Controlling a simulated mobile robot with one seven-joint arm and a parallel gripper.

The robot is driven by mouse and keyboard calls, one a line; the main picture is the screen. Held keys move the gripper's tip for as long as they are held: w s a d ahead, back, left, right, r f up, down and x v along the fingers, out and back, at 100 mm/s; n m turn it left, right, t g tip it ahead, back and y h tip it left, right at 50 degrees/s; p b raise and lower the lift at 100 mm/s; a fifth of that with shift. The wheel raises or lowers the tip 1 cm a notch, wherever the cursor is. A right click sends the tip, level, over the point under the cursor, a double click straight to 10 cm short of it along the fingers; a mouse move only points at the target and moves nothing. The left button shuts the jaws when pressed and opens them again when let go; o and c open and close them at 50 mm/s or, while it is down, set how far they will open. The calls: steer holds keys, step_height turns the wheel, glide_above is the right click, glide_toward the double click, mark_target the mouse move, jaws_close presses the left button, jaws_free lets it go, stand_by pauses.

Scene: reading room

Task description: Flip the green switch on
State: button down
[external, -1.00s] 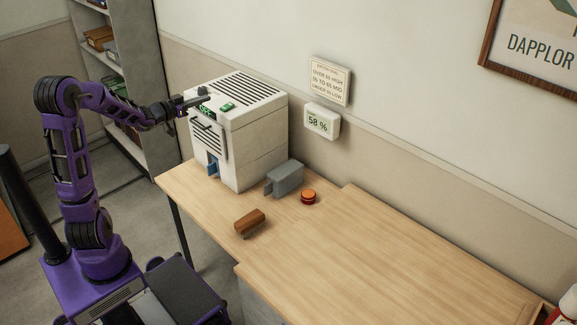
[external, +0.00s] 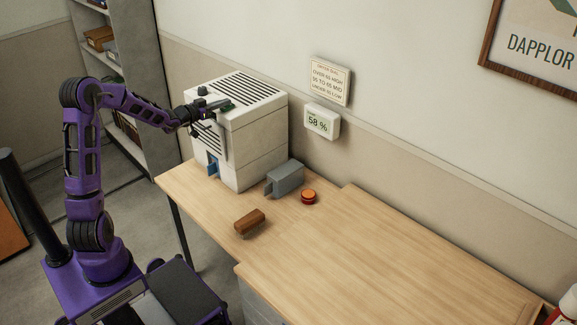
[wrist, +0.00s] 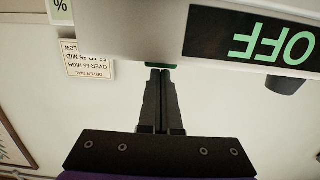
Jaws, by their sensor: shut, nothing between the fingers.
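The green switch (external: 227,105) is on the top front edge of a white box-shaped machine (external: 255,140), partly hidden by my gripper in the external view. My gripper (external: 217,105) is shut and empty, with its fingertips at the switch. In the wrist view the closed fingertips (wrist: 160,72) reach the machine's edge, where a thin strip of green (wrist: 160,66) shows. Whether they touch it is not clear. A black display (wrist: 255,40) on the machine reads OFF in green, upside down in this view.
A grey holder (external: 285,178), an orange-red button (external: 308,196) and a brown block (external: 250,221) are on the wooden desk (external: 370,245). A wall meter (external: 322,121) reads 58 %, below a sign (external: 330,82).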

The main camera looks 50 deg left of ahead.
mark_target(225, 107)
steer(key=shift+w+r+g+p, duration=0.1)
steer(key=shift+r+g+p, duration=0.15)
steer(key=shift+p, duration=0.7)
steer(key=shift+w+d+f+g+p, duration=0.1)
steer(key=shift+f+g+p, duration=0.3)
steer(key=shift+p, duration=0.4)
steer(key=shift+f+b, duration=0.2)
steer(key=shift+b, duration=0.1)
steer(key=shift+w+r+p, duration=0.1)
steer(key=shift+r+p, duration=0.4)
steer(key=shift+r, duration=1.85)
steer(key=r+v, duration=0.1)
steer(key=v, duration=0.8)
steer(key=shift+r, duration=0.25)
steer(key=shift+f, duration=0.1)
